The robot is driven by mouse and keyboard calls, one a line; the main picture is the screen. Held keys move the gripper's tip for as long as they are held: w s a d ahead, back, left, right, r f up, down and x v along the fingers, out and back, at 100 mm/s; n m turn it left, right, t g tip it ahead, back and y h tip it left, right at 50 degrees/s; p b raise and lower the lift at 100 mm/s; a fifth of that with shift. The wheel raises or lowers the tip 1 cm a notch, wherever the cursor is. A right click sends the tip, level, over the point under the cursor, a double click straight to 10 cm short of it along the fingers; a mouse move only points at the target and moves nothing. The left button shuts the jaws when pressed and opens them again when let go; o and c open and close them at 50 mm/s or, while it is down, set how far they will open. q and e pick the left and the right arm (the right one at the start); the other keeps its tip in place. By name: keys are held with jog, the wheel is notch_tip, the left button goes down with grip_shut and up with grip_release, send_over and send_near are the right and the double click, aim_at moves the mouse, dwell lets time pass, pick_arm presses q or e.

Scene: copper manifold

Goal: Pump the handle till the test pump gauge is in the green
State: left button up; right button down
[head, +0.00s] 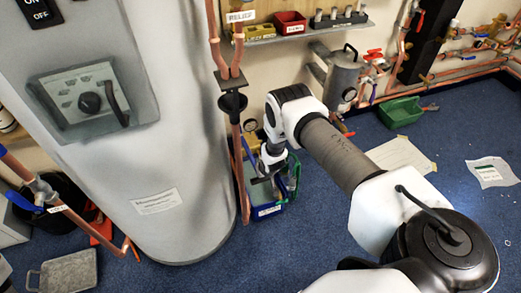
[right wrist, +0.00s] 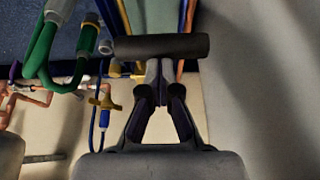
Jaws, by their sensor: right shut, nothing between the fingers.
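The test pump is a blue box (head: 266,211) on the floor beside the grey cylinder, with green hose around it. My right gripper (head: 268,172) points down over it and hides much of it. In the right wrist view a black cylindrical handle grip (right wrist: 185,46) lies crosswise just beyond the fingertips of my right gripper (right wrist: 160,75). The fingers are shut with nothing between them; I cannot tell whether they touch the handle. A small round gauge (head: 250,126) shows behind my arm; its needle and coloured zone are too small to read. My left gripper is not in view.
The large grey cylinder (head: 155,205) stands close on the left, with a copper pipe (head: 239,170) between it and the pump. A steel canister (head: 343,76) stands behind. A green tray (head: 400,111) and papers (head: 402,157) lie on the blue floor at right.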

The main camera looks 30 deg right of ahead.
pick_arm(q)
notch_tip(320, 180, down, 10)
jog(key=b, duration=0.9)
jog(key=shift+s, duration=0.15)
pick_arm(e)
notch_tip(320, 180, down, 11)
jog(key=s, duration=0.1)
jog(key=shift+s+a+r, duration=0.15)
jog(key=shift+s+r, duration=0.05)
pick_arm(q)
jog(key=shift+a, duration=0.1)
pick_arm(e)
jog(key=r+p, duration=0.2)
jog(key=w+r+p, duration=0.1)
jog(key=r+p, duration=0.1)
jog(key=shift+r, duration=0.3)
pick_arm(q)
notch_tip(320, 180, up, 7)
jog(key=p, duration=0.3)
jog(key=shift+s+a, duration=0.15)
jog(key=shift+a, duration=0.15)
pick_arm(e)
jog(key=s+a+r, duration=0.1)
jog(key=s+r, duration=0.5)
jog(key=r, duration=0.1)
jog(key=shift+s+a+r, duration=0.25)
jog(key=shift+s+r, duration=0.05)
jog(key=shift+s, duration=0.1)
